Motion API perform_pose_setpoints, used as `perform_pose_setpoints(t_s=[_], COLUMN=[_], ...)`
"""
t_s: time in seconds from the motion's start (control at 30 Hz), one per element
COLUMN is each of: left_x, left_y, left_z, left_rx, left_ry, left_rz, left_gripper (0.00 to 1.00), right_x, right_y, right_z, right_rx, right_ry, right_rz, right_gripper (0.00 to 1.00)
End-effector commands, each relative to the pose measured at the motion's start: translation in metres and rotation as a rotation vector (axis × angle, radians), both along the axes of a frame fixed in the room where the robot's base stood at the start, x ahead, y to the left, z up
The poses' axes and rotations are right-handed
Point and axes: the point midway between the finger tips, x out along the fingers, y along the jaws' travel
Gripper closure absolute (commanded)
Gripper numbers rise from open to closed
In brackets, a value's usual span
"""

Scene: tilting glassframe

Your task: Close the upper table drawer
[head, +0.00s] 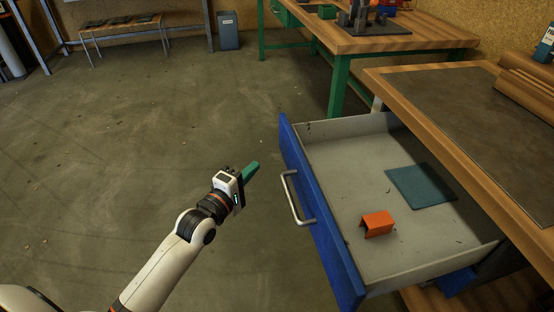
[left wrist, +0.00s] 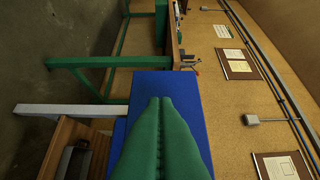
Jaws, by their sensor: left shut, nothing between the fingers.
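The upper table drawer (head: 345,160) is pulled far out from under the wooden table at the right of the head view. Its blue front (head: 318,215) faces left and carries a silver bar handle (head: 295,197). The blue front also shows in the left wrist view (left wrist: 150,87), just ahead of the fingers. My left gripper (head: 252,171) is shut and empty, its green fingers pointing at the drawer front. In the head view it stands to the left of the front, apart from the handle. In the left wrist view the fingertips (left wrist: 160,100) overlap the blue front; contact cannot be told. My right gripper is not in view.
The drawer holds an orange bracket (head: 377,224) and a teal sheet (head: 421,185). The table top (head: 460,110) overhangs the drawer's right side. A green-legged workbench (head: 400,38) stands behind. The floor (head: 130,130) to the left is clear.

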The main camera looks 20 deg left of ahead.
Motion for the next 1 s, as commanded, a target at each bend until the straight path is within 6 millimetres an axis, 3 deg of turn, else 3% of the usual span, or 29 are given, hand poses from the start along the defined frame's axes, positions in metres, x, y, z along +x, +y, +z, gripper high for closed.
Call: perform_pose_setpoints(t_s=[0.2,0.33,0.57,1.0], left_x=[0.044,0.057,0.067,0.068], left_y=[-0.008,-0.025,-0.041,-0.042], left_z=[-0.001,-0.001,-0.001,-0.001], left_rx=[0.001,-0.002,0.000,0.001], left_ry=[-0.002,-0.002,0.001,0.001], left_rz=[0.001,-0.001,-0.001,-0.001], left_gripper=[1.00,1.00,1.00,1.00], right_x=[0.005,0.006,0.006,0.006], right_y=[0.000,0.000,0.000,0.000], right_z=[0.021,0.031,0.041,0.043], right_rx=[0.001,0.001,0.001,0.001], right_ry=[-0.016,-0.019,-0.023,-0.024], right_rz=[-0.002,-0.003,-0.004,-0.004], right_gripper=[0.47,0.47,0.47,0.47])
